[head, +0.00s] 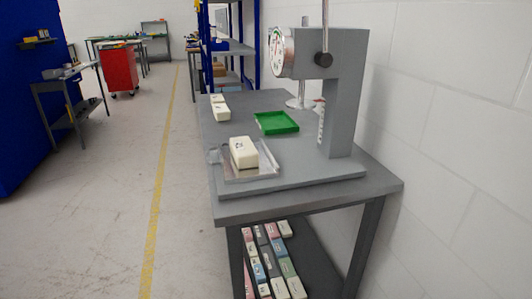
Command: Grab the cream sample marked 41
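A cream block (243,153) lies on the clear plate (265,174) at the front of the grey press. It has a dark mark on its top that is too small to read. Two more cream blocks, one farther back (217,98) and one nearer (221,113), lie at the left edge of the grey table, also with unreadable marks. Cream blocks (296,288) also show among the samples on the lower shelf. I cannot tell which block is marked 41. Neither of my grippers is in view.
The grey press (345,100) with a round dial (277,52) stands on the table (300,207). An empty-looking green tray (276,122) lies behind the clear plate. Several coloured samples lie in rows on the lower shelf (315,270). The floor left of the table is clear.

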